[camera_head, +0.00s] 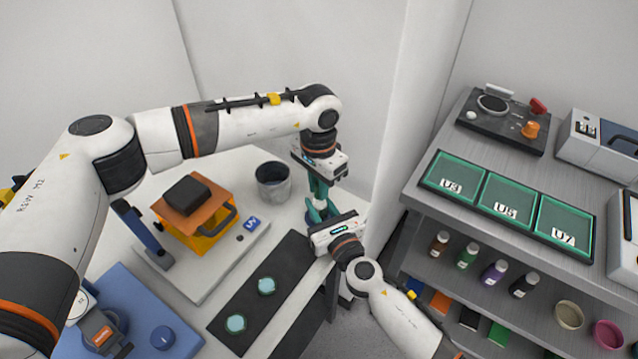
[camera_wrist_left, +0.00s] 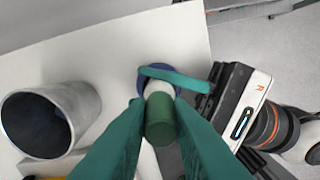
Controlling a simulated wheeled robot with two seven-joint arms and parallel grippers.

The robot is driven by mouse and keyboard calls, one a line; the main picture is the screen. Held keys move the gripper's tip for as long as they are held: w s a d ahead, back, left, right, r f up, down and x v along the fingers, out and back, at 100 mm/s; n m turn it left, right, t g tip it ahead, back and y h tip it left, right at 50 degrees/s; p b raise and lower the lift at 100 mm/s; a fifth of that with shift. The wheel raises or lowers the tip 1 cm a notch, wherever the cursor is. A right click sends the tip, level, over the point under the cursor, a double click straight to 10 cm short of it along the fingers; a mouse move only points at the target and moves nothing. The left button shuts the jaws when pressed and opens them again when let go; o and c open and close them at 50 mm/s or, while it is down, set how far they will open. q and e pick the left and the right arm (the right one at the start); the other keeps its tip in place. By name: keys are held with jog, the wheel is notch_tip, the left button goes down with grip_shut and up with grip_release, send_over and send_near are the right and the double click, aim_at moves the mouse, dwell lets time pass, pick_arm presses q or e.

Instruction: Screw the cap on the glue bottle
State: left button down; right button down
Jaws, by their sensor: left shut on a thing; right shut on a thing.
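My left gripper (camera_head: 319,200) points down at the table's right corner. In the left wrist view its teal fingers (camera_wrist_left: 160,110) are shut on a dark green cylinder, the cap (camera_wrist_left: 161,120). A white part of the glue bottle (camera_wrist_left: 158,88) shows directly beyond the cap, in line with it. Whether the cap touches the bottle or how far it is threaded I cannot tell. My right gripper (camera_head: 318,213) comes in from the right, low down, its teal finger (camera_wrist_left: 175,78) across the bottle, shut on it. In the head view the fingers mostly hide bottle and cap.
A round blue piece (camera_wrist_left: 145,72) lies below the bottle. A grey metal cup (camera_head: 273,182) stands close left of the grippers. A black mat (camera_head: 262,305) with two pale discs is in front. An orange-topped device (camera_head: 195,215) stands further left. A shelf (camera_head: 520,180) is at right.

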pick_arm(q)
jog(key=c, duration=1.3)
grip_release()
jog(key=shift+r, duration=2.3)
jog(key=shift+c, duration=0.3)
